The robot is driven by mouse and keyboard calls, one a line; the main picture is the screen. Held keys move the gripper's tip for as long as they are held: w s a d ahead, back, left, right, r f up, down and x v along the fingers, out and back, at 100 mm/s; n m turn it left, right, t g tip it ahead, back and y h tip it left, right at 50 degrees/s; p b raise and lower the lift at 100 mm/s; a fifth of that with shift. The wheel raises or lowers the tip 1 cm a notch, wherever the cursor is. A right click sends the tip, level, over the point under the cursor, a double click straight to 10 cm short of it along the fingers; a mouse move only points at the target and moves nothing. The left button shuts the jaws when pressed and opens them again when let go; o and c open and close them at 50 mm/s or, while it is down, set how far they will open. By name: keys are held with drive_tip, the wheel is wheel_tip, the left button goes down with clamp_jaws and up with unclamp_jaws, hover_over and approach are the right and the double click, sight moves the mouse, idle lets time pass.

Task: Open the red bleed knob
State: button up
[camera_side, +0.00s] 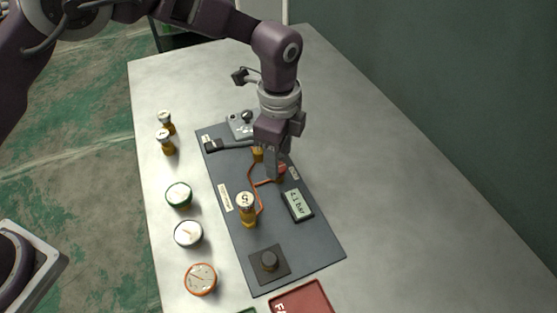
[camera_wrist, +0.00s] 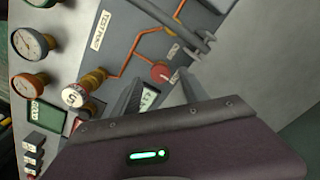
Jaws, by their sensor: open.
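The red bleed knob (camera_wrist: 160,72) is a small red disc on the dark panel, at the end of an orange pipe in the wrist view. In the side view only part of its red edge (camera_side: 282,169) shows beside my gripper. My gripper (camera_side: 273,173) points down over the panel close to the knob. In the wrist view the two fingers of my gripper (camera_wrist: 157,86) are apart, with the knob showing beyond the gap between them. Nothing is held. I cannot tell whether a finger touches the knob.
Several gauges, one orange-rimmed (camera_side: 201,279), line the left. A red tray (camera_side: 302,300) lies in front. The table's right side is clear.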

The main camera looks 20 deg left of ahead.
drive_tip(key=shift+f, duration=1.25)
clamp_jaws()
drive_tip(key=shift+n, duration=0.3)
drive_tip(key=n, duration=1.7)
drive_tip(key=shift+n, duration=0.3)
